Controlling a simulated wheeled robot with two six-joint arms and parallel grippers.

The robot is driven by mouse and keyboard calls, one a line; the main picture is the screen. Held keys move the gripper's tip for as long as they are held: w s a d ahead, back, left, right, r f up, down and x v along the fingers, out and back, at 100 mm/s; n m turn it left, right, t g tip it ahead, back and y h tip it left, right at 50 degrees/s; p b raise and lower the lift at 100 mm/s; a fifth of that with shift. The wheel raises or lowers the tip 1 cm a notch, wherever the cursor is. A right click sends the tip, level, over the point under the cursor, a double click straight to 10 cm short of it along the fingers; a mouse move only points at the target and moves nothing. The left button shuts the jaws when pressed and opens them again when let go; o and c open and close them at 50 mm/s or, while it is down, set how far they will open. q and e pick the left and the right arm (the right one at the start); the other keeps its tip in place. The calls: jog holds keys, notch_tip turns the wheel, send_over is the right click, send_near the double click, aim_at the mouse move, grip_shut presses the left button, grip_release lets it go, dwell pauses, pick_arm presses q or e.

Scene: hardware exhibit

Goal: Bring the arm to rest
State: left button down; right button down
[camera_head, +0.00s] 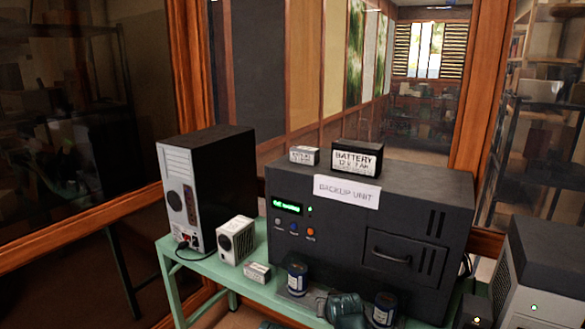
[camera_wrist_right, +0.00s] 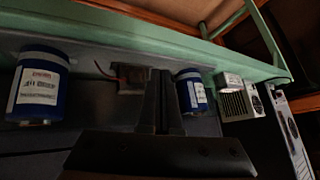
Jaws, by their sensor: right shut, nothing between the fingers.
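My right arm comes in at the bottom of the head view, its gripper (camera_head: 321,303) low at the front of the green bench (camera_head: 185,260). In the right wrist view the two dark fingers (camera_wrist_right: 161,100) are together with nothing between them. They show between two blue cans, a nearer one (camera_wrist_right: 40,90) at left and a farther one (camera_wrist_right: 190,92) at right. In the head view the blue cans stand left (camera_head: 297,279) and right (camera_head: 385,310) of the gripper. I cannot tell whether it touches anything. My left gripper is not in view.
A dark backup unit (camera_head: 340,240) fills the bench behind the gripper, with two batteries (camera_head: 357,158) on top. A computer tower (camera_head: 205,185), a white box unit (camera_head: 236,240) and a small box (camera_head: 257,272) stand left. Another grey unit (camera_head: 545,265) stands right.

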jog(key=s+d+f+n+g+h, duration=0.15)
jog(key=s+d+g, duration=0.25)
jog(key=s, duration=0.4)
jog(key=s+d+f+n+g+y, duration=0.1)
jog(key=s+d+f+g, duration=0.2)
jog(key=s, duration=0.6)
jog(key=s+a+r+n+h+p, duration=0.1)
jog(key=s+a, duration=0.1)
jog(key=a, duration=0.3)
jog(key=s+a+r+n+g+p, duration=0.1)
jog(key=s+a+r+n+p, duration=0.1)
jog(key=a, duration=0.3)
jog(key=shift+s+a+h, duration=0.35)
jog(key=shift+s, duration=0.25)
